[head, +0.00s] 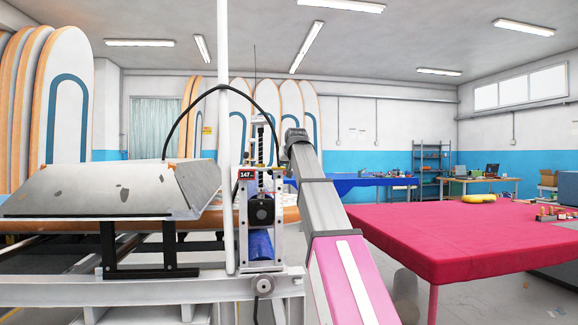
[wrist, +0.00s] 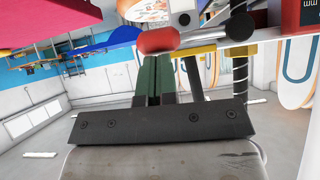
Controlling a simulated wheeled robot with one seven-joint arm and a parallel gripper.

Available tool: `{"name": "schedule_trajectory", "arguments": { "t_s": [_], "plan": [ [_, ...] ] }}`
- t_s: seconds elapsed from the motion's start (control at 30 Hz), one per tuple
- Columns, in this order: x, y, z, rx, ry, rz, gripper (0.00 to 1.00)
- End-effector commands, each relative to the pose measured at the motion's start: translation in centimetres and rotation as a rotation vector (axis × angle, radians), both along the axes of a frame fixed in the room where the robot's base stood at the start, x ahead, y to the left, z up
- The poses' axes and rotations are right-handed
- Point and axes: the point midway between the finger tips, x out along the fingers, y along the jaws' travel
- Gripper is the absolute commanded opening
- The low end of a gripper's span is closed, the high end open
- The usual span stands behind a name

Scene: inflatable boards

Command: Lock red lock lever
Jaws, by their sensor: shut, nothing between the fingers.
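The red lock lever (wrist: 158,40) shows its rounded red end at the top centre of the wrist view. My gripper (wrist: 158,58) is shut and empty, with its green-padded fingers together. The fingertips are right at the red end in the picture; I cannot tell whether they touch it. In the head view, my arm reaches toward the upright machine unit (head: 262,205) on the white frame. The red lever and my fingers cannot be made out there.
In the head view, a thin white post (head: 224,120) stands left of the unit, and a pink-red table (head: 470,240) stands at the right.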

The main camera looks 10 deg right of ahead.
Motion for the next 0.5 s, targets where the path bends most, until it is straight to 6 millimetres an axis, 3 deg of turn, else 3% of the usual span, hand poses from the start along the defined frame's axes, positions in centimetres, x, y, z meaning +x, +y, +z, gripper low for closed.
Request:
{"name": "schedule_trajectory", "arguments": {
  "t_s": [0.27, 0.5],
  "plan": [
    [0.0, -0.2, -0.4, 0.050, 0.001, -0.001, 0.00],
    [-0.1, -0.6, -1.7, 0.201, 0.000, -0.001, 0.00]
  ]
}}
